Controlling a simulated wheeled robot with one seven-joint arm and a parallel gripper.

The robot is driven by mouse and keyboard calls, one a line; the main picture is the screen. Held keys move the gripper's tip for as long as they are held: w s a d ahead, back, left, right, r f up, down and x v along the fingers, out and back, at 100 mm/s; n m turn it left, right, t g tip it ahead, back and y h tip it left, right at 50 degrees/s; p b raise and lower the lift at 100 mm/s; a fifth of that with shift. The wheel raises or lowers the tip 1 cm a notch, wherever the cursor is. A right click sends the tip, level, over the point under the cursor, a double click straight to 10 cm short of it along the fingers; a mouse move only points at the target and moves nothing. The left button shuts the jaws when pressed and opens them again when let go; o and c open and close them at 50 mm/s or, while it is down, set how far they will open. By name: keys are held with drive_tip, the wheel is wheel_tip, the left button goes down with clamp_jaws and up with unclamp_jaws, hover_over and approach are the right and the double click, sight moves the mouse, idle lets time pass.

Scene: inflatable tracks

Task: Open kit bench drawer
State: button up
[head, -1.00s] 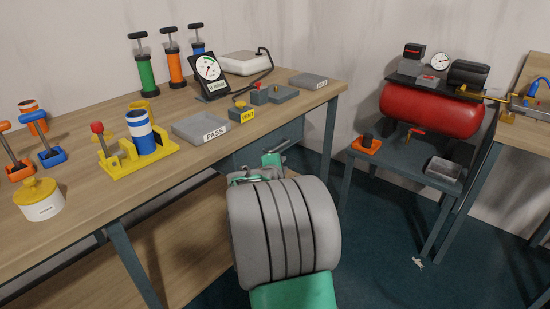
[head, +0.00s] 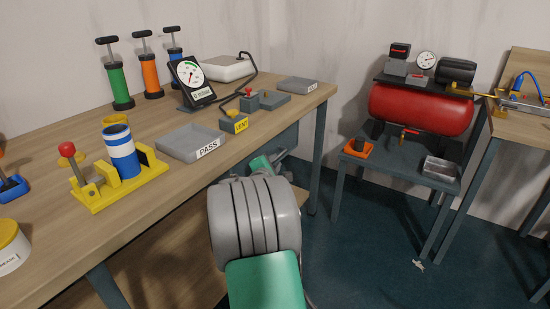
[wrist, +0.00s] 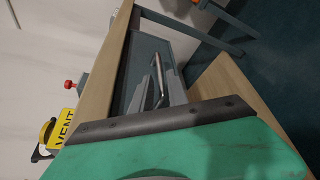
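The kit bench drawer is a grey-blue front (head: 284,142) under the right end of the wooden bench top, partly hidden by my arm in the head view. In the wrist view the drawer front (wrist: 143,58) appears turned sideways, with a silver bar handle (wrist: 158,72). The drawer looks closed. My gripper (head: 278,156) is at the drawer front, mostly hidden behind my grey wrist. In the wrist view grey finger parts (wrist: 166,92) show close to the handle. I cannot tell whether they touch it or how far apart they are.
The bench top (head: 60,135) holds pumps, a gauge (head: 192,80), a PASS tray (head: 190,144), a yellow VENT block (head: 234,122) and a yellow fixture (head: 120,182). A red compressor (head: 420,108) stands on a side table at right.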

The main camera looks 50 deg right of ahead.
drive_tip(key=b+x, duration=0.1)
drive_tip(key=x, duration=0.4)
drive_tip(key=shift+w+d+f, duration=0.2)
drive_tip(key=shift+w+d, duration=0.05)
drive_tip(key=shift+w, duration=0.1)
drive_tip(key=shift+c, duration=0.6)
clamp_jaws()
idle(0.4)
